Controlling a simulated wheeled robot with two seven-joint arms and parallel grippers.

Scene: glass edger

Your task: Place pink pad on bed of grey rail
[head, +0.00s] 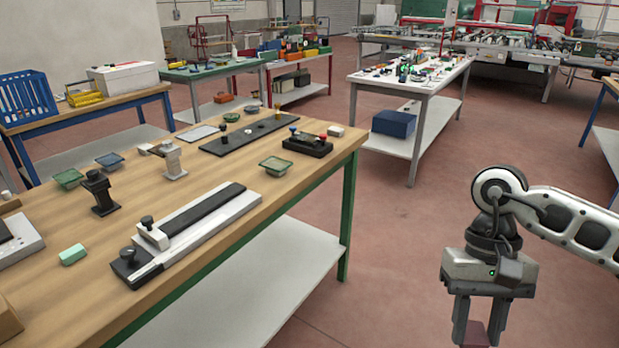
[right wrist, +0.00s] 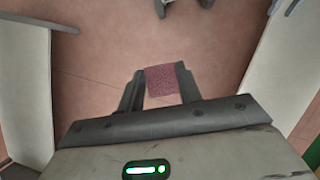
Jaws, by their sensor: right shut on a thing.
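My right gripper (head: 479,325) hangs at the lower right of the head view, over the floor and well right of the wooden table. It is shut on the dark pink pad (right wrist: 162,80), a small speckled block between the fingers in the right wrist view; a bit of the pad (head: 473,336) shows at the bottom edge of the head view. The grey rail (head: 217,232), long and pale with a black strip along it and a black knob at its near end, lies on the wooden table. The pad is far from it. My left gripper is out of view.
The wooden table (head: 113,230) also holds a mint block (head: 72,254), a black clamp post (head: 100,195), a grey post (head: 174,160), green dishes and a long black plate (head: 240,137). Open floor (head: 400,255) lies between this table and my right arm.

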